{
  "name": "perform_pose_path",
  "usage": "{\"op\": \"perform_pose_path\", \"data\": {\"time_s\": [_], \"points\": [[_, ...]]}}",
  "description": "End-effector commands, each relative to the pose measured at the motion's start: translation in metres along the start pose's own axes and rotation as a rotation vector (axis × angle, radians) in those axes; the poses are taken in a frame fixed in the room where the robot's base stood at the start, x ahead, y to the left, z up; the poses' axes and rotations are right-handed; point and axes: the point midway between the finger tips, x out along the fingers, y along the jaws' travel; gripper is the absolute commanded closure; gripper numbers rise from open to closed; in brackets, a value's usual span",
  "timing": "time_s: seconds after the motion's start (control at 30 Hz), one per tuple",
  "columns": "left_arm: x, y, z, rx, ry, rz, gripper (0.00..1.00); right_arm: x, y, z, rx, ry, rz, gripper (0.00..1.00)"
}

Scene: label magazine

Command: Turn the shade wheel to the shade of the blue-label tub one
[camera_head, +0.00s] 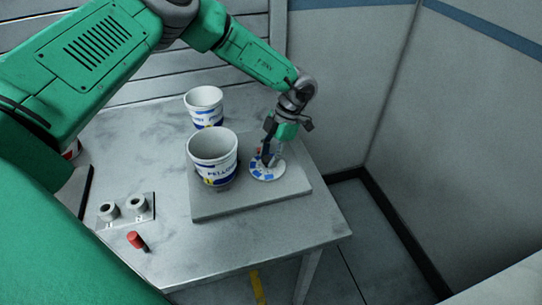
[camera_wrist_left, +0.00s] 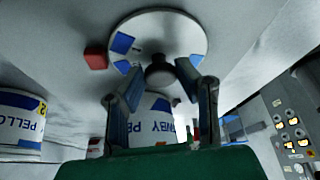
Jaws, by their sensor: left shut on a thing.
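The shade wheel (camera_head: 258,174) is a white disc with blue patches, lying flat on a grey board in the head view. In the left wrist view, the wheel (camera_wrist_left: 185,35) has a dark round knob (camera_wrist_left: 159,74) at its middle. My left gripper (camera_head: 268,157) is over the wheel from above, its fingers (camera_wrist_left: 158,82) shut on the knob. A white tub with blue lettering (camera_head: 213,146) stands left of the wheel; a second such tub (camera_head: 204,98) stands behind it. Their numbers are not clear to read in the head view. My right gripper is not in view.
A red block (camera_wrist_left: 96,58) sits at the wheel's edge. The grey board (camera_head: 230,207) lies on a metal table (camera_head: 180,260). A plate with two short cylinders (camera_head: 125,210) and a red-and-black piece (camera_head: 136,240) are at the left front. Walls stand behind and right.

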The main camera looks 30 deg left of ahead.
Motion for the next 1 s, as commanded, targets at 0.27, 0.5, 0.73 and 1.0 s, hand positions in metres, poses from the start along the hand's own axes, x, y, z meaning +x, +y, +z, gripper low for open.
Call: {"op": "perform_pose_path", "data": {"time_s": [0.27,0.5,0.73,1.0], "points": [[0.0015,0.0030,-0.0009,-0.231,0.001,-0.095,1.00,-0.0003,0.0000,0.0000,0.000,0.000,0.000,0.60],[0.0019,0.0030,-0.0013,-0.379,0.002,-0.158,1.00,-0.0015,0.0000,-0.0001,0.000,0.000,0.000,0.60],[0.0026,0.0032,-0.0016,-0.463,0.003,-0.191,1.00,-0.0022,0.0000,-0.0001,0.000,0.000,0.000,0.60],[0.0033,0.0027,-0.0016,-0.496,0.005,-0.205,1.00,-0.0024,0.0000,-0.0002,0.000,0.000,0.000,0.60]]}}
